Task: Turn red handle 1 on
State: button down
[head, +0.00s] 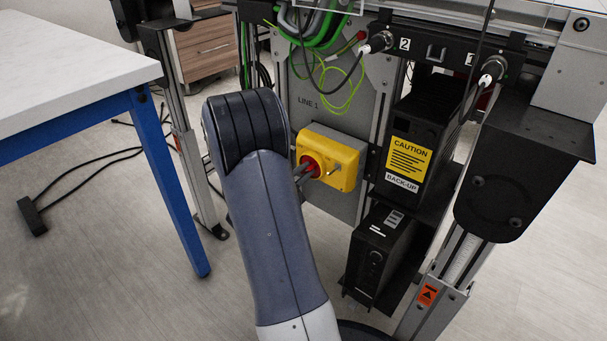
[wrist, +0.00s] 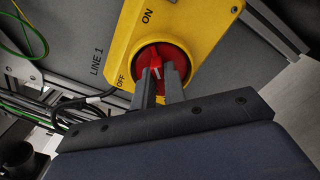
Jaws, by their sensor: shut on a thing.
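The red handle (wrist: 152,58) sits on a round red dial on a yellow switch box (wrist: 206,22), with ON printed at the top and OFF at the lower left. My gripper (wrist: 158,76) is shut on the red handle, one finger on each side of it. The fingers partly hide the handle, so I cannot tell its exact angle. In the head view the yellow box (head: 345,172) is mounted on a grey panel marked LINE 1. My gripper (head: 303,170) reaches the red dial (head: 314,160) from the left, partly behind my arm.
A black unit with a yellow CAUTION label (head: 408,155) stands right of the box, with another black unit (head: 380,250) below. Green cables (head: 310,25) hang above the panel. A white-topped table (head: 70,65) with a blue leg is at the left. Open floor lies between.

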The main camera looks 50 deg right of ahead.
jog(key=c, duration=1.5)
grip_release()
jog(key=shift+o, duration=0.2)
jog(key=shift+a, duration=0.1)
jog(key=s+a+p, duration=0.1)
jog(key=a+p, duration=0.2)
jog(key=a, duration=0.7)
jog(key=shift+a, duration=0.3)
jog(key=shift+d, duration=0.1)
jog(key=d+b, duration=0.1)
jog(key=d, duration=0.2)
jog(key=d+b, duration=0.1)
jog(key=d, duration=0.3)
jog(key=w+d+b, duration=0.1)
jog(key=d, duration=0.2)
jog(key=shift+d, duration=0.35)
jog(key=shift+a, duration=0.15)
